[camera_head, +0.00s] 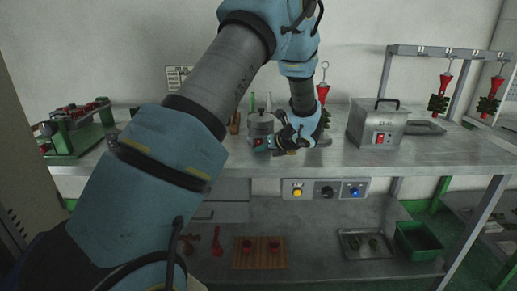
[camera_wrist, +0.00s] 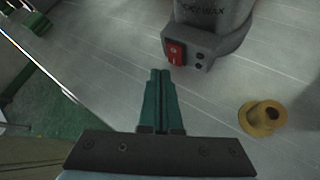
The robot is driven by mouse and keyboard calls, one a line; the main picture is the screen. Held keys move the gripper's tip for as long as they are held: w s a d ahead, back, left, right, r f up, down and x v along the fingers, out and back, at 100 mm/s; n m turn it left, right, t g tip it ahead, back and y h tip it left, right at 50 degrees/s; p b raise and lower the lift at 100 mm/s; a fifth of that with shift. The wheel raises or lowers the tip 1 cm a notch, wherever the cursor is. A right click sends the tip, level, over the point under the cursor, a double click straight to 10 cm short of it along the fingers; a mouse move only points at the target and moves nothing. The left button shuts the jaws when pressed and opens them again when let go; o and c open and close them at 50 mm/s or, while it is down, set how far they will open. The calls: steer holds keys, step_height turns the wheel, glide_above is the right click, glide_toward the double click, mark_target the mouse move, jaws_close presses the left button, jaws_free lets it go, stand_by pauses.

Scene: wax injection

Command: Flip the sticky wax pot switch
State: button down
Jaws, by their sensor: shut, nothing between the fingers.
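The sticky wax pot (camera_head: 260,126) is a grey metal pot on the steel bench in the head view. Its lower part also shows at the top of the wrist view (camera_wrist: 212,22). Its red rocker switch (camera_wrist: 175,52) sits on the grey base, facing my gripper. The switch shows small in the head view (camera_head: 258,142). My gripper (camera_wrist: 160,74) has its green fingers shut and empty, with the tips just in front of and slightly left of the switch. I cannot tell whether the tips touch it. In the head view my wrist hides much of the fingers.
A brass-coloured flanged piece (camera_wrist: 262,117) stands on the bench right of my fingers. A larger grey metal box (camera_head: 377,126) with a red switch stands to the right. A green-framed fixture (camera_head: 75,128) is at the left. The bench's front edge (camera_wrist: 62,85) runs left of my gripper.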

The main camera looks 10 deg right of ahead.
mark_target(260, 164)
stand_by(0.4)
steer(key=shift+w+d, duration=0.1)
steer(key=shift+w, duration=0.35)
steer(key=shift+w+f, duration=0.1)
steer(key=shift+w, duration=0.15)
stand_by(0.5)
stand_by(0.3)
steer(key=shift+s, duration=0.7)
steer(key=shift+s, duration=0.1)
steer(key=shift+s+a+r, duration=0.15)
steer(key=shift+s+a, duration=0.05)
steer(key=shift+s, duration=0.6)
steer(key=shift+s+a+r, duration=0.1)
steer(key=shift+s+a, duration=0.05)
steer(key=shift+s, duration=0.6)
steer(key=shift+s+a+r, duration=0.15)
steer(key=shift+s+a, duration=0.05)
steer(key=shift+s, duration=0.6)
